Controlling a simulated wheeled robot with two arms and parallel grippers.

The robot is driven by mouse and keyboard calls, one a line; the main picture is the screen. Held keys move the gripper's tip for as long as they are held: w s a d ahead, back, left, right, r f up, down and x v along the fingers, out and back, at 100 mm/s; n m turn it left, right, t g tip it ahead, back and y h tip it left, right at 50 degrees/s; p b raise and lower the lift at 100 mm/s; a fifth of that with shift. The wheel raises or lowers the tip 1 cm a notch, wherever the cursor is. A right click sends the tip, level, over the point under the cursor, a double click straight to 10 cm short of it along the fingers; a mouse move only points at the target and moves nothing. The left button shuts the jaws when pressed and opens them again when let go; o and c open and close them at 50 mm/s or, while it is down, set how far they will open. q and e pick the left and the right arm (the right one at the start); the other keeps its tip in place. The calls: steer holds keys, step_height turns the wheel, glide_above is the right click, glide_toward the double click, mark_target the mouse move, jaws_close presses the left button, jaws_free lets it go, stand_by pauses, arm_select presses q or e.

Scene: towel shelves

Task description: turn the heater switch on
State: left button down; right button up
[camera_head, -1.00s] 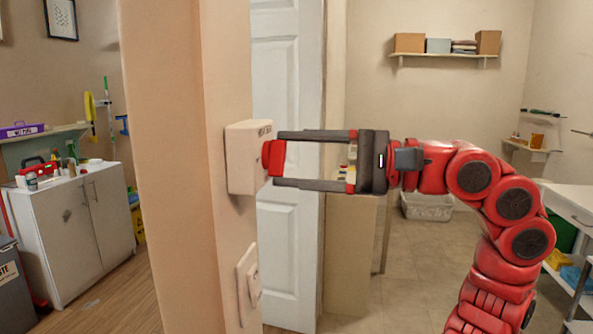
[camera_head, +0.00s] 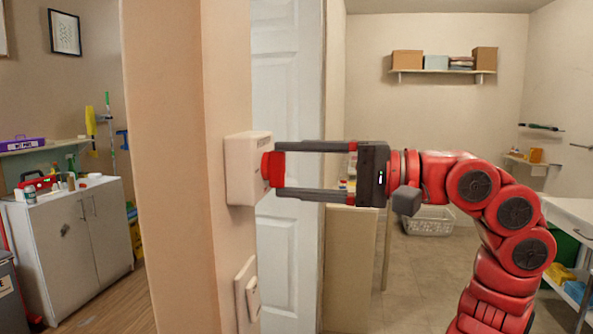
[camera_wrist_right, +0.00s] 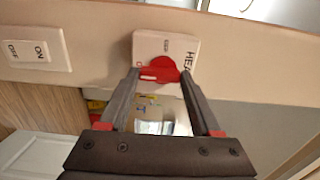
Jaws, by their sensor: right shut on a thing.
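The heater switch is a white box (camera_head: 240,160) on the end face of the wall, with a red knob (camera_head: 273,169) on its front. In the right wrist view the box (camera_wrist_right: 150,45) carries partly hidden lettering beginning "HEA", and the red knob (camera_wrist_right: 160,70) sits between the fingertips. My right gripper (camera_head: 280,169) is shut on the red knob, one finger above it and one below it in the head view. The knob's exact setting is hard to read. My left gripper is not in view.
A white door (camera_head: 290,230) stands behind my gripper. A white basket (camera_head: 428,221) is on the floor farther back.

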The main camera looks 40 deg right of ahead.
steer(key=o, duration=1.4)
steer(key=shift+s+d+f, duration=0.1)
steer(key=shift+s+d, duration=0.25)
steer(key=shift+s, duration=0.05)
steer(key=b+v, duration=0.1)
steer(key=v, duration=1.5)
steer(key=shift+s, duration=0.15)
